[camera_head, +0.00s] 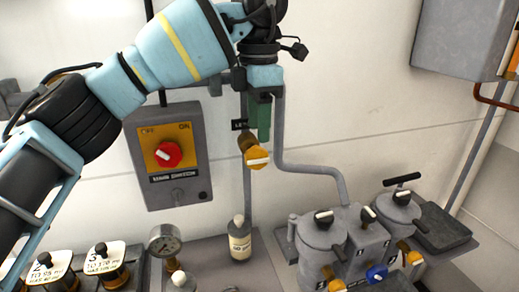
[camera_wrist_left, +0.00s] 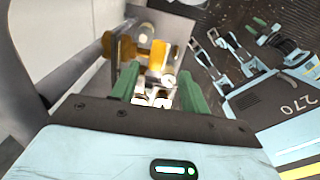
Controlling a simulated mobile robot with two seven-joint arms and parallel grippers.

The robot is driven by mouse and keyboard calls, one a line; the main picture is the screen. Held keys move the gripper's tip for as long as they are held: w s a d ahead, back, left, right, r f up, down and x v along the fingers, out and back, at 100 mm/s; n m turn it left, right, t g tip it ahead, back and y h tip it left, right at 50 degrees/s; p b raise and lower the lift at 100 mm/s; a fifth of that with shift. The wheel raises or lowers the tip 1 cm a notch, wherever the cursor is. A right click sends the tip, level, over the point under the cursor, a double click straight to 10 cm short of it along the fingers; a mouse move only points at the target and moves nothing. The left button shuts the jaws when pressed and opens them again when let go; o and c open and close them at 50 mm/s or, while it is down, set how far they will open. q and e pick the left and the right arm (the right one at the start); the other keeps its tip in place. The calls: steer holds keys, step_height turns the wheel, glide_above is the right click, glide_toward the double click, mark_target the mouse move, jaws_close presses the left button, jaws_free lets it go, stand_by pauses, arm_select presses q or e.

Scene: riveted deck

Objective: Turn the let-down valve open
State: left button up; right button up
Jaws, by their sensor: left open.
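The let-down valve (camera_head: 255,153) is a brass fitting with a yellow knob and a white mark, on a grey pipe by the wall. A small dark label, partly hidden, sits beside it. My left gripper (camera_head: 260,128) points down just above and behind the knob, its green fingers overlapping in this view. In the left wrist view, my left gripper (camera_wrist_left: 156,92) is open, and the yellow valve (camera_wrist_left: 157,55) shows beyond and between the fingers. I cannot tell whether they touch it.
A main switch box (camera_head: 168,155) with a red knob is on the wall at left. Below stand a bottle (camera_head: 239,240), a pressure gauge (camera_head: 164,241) and grey pots (camera_head: 318,230) with several valves. A grey wall cabinet (camera_head: 462,40) is at upper right.

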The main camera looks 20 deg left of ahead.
mark_target(258, 148)
arm_select(q)
step_height(258, 148, down, 5)
steer(key=shift+w+a+f, duration=0.1)
steer(key=shift+w, duration=0.05)
steer(key=shift+f, duration=0.7)
arm_select(e)
steer(key=shift+w+a+r, duration=0.2)
steer(key=shift+w+r, duration=0.15)
steer(key=shift+w, duration=0.3)
arm_select(q)
steer(key=shift+c, duration=0.4)
